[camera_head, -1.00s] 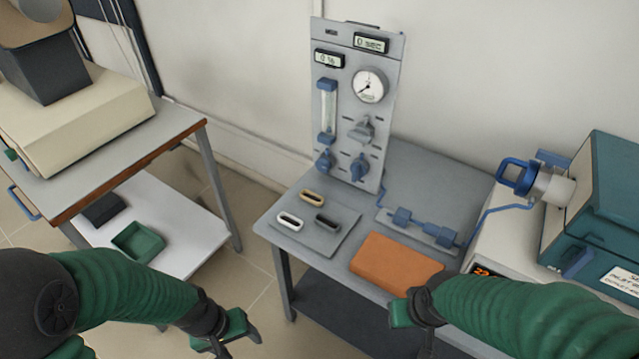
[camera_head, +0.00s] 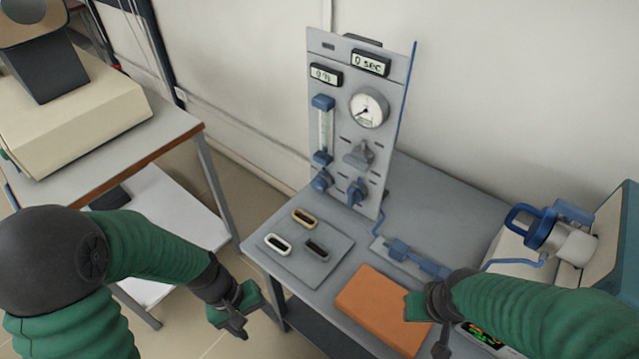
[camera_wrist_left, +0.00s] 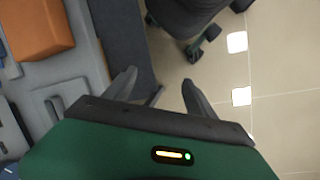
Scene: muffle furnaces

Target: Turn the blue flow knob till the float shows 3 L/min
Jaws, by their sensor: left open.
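The grey panel (camera_head: 340,130) stands upright at the back of the bench. It carries a clear float tube (camera_head: 326,130) with blue end fittings; the float is too small to read. A blue knob (camera_head: 321,181) sits below the tube and another blue knob (camera_head: 356,191) to its right. My left gripper (camera_head: 232,318) is low, left of the bench's front edge and well away from the panel. In the left wrist view its fingers (camera_wrist_left: 158,88) are apart with nothing between them. My right gripper (camera_head: 428,318) is by the orange block; its jaws are unclear.
The orange block (camera_head: 383,308) and a grey plate (camera_head: 298,270) with three slotted pieces lie on the bench (camera_head: 440,195). Blue fittings (camera_head: 415,262) lie behind the block. A cart (camera_head: 175,140) stands at left. In the left wrist view, a wheeled base (camera_wrist_left: 205,38) is on the floor.

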